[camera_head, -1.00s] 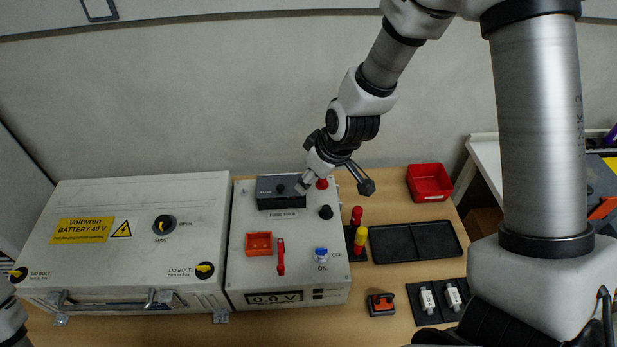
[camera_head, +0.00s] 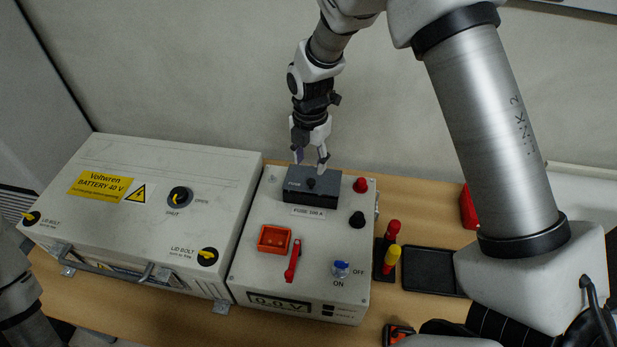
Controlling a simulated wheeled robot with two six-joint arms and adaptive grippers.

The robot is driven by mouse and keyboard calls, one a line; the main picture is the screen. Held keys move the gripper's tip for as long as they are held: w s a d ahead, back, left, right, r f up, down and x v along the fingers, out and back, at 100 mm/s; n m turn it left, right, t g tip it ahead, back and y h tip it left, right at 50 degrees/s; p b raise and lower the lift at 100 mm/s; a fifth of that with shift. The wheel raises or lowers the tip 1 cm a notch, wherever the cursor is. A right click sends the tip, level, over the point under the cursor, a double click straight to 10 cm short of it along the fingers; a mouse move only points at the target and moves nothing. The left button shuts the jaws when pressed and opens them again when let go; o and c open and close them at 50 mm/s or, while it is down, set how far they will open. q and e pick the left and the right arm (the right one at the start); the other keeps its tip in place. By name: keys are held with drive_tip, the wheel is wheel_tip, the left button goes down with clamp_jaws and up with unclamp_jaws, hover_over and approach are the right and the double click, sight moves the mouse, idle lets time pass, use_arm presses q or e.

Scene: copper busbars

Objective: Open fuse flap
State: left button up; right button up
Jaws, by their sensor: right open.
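The fuse flap (camera_head: 325,192) is a dark grey cover with a small black knob (camera_head: 311,183) on its top. It sits shut at the back of the white control box (camera_head: 258,228), above the label "FUSE 100 A". My right gripper (camera_head: 310,164) points down at the flap's back edge with its fingers spread. One finger is left of the knob and one is right of it, both slightly behind it. I cannot tell whether a fingertip touches the flap. My left arm (camera_head: 15,285) shows only in part at the left edge; its gripper is out of view.
A red terminal (camera_head: 361,184) and a black terminal (camera_head: 357,219) stand right of the flap. An orange socket (camera_head: 274,239), red lever (camera_head: 293,261) and blue switch (camera_head: 340,268) are in front. The white battery case (camera_head: 140,212) is at left. A black tray (camera_head: 432,271) lies at right.

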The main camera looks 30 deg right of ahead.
sight(311, 181)
drive_tip(key=f, duration=0.6)
drive_tip(key=shift+w+d+f+p, duration=0.15)
drive_tip(key=shift+d+f+p, duration=0.1)
drive_tip(key=shift+f+p, duration=0.1)
drive_tip(key=shift+a+r, duration=0.1)
clamp_jaws()
